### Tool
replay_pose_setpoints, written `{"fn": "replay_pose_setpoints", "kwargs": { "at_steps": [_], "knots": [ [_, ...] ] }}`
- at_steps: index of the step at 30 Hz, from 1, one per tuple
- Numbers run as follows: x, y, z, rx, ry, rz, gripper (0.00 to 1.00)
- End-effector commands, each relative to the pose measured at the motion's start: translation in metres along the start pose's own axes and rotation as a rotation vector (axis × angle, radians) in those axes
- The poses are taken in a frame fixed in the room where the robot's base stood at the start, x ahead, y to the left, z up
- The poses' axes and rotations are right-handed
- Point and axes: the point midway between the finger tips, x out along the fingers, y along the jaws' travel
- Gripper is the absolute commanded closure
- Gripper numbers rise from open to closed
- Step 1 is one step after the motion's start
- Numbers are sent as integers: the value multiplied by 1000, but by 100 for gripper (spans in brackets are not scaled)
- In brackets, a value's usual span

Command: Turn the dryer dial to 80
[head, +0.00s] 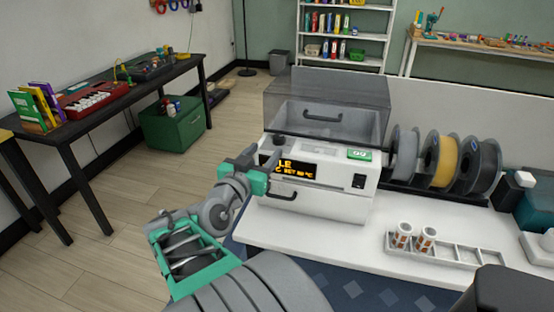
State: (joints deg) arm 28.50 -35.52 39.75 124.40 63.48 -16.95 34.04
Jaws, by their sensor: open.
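The white dryer (320,204) stands on the white table, with a smoky clear lid (330,92) over a bin on top. Its front has an amber display (297,171), partly covered by my gripper; I can read "LE" and, less clearly, "SET" with a small number. A black switch (358,181) is to the right of the display, and a small dark round part (280,141) is at the top left. My gripper (262,168) is open at the left of the front. The dial is not clearly seen; my gripper hides that part of the front. I cannot tell whether they touch.
Filament spools (443,161) stand right of the dryer. A white rack (455,252) with two small tubes lies in front of them. A black bench (110,98) with books and devices is at the left, above a green crate (174,130). The floor between is clear.

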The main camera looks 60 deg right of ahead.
Motion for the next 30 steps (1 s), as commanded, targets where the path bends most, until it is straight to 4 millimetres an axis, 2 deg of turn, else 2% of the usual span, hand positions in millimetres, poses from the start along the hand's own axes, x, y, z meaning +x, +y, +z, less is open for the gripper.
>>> {"fn": "replay_pose_setpoints", "kwargs": {
  "at_steps": [1, 5, 12, 15, 24, 30],
  "knots": [
    [4, 6, -2, 1, 28, 15, 49],
    [18, 9, -9, 0, 42, 22, 49],
    [63, 9, -11, -2, 40, 18, 49],
    [75, 8, -11, -2, 39, 16, 49],
    [79, 7, -11, -1, 40, 11, 49],
    [79, 6, -11, -1, 40, 11, 65]
  ]
}}
